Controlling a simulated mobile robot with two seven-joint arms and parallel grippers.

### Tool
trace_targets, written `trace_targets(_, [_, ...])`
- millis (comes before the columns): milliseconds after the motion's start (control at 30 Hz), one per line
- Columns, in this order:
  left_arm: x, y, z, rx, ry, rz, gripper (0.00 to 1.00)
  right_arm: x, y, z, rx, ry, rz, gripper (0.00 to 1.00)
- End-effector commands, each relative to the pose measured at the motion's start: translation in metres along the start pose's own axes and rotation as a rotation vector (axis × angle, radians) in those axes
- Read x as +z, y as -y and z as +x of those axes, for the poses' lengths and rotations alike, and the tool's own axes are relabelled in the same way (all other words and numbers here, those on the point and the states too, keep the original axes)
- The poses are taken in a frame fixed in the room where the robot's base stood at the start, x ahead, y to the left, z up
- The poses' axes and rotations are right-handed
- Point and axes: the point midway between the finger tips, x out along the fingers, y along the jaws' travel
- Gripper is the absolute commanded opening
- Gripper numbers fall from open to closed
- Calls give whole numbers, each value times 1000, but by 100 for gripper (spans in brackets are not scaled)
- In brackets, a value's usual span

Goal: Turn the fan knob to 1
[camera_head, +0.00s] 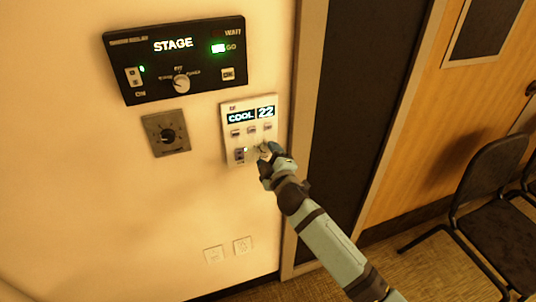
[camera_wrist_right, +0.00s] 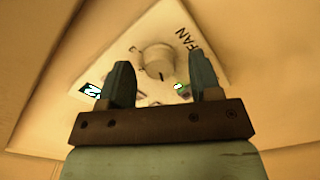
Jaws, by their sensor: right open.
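The white control panel (camera_head: 228,112) on the wall reads "COOL 22", with small buttons below its display. In the right wrist view the fan knob (camera_wrist_right: 156,60) is a round pale knob with a dark mark, beside the word FAN (camera_wrist_right: 186,37). My right gripper (camera_head: 264,150) is at the panel's lower right corner and mostly hides the knob in the head view. In the right wrist view the right gripper (camera_wrist_right: 159,65) is open, one finger on either side of the knob; I cannot tell whether they touch it. My left gripper is not in view.
A black STAGE panel (camera_head: 150,88) with its own knob is above left. A dark dial plate (camera_head: 152,150) is left of the white panel. Wall switches (camera_head: 213,254) are below. A door frame (camera_head: 305,60) is close on the right. Chairs (camera_head: 490,160) stand further right.

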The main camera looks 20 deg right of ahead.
Motion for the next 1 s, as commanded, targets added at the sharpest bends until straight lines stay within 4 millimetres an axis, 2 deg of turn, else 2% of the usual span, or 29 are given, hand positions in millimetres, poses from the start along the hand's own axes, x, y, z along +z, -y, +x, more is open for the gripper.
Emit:
trace_targets(300, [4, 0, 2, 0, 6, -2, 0, 1, 2, -70, -2, 1, 1, 58])
trace_targets(500, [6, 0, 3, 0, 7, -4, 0, 1, 1, -108, -2, 1, 0, 58])
trace_targets(700, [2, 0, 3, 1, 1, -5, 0, 0, 0, -126, 0, 0, 0, 58])
trace_targets(1000, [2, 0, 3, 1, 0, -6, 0, 0, 0, -128, 0, 0, 0, 58])
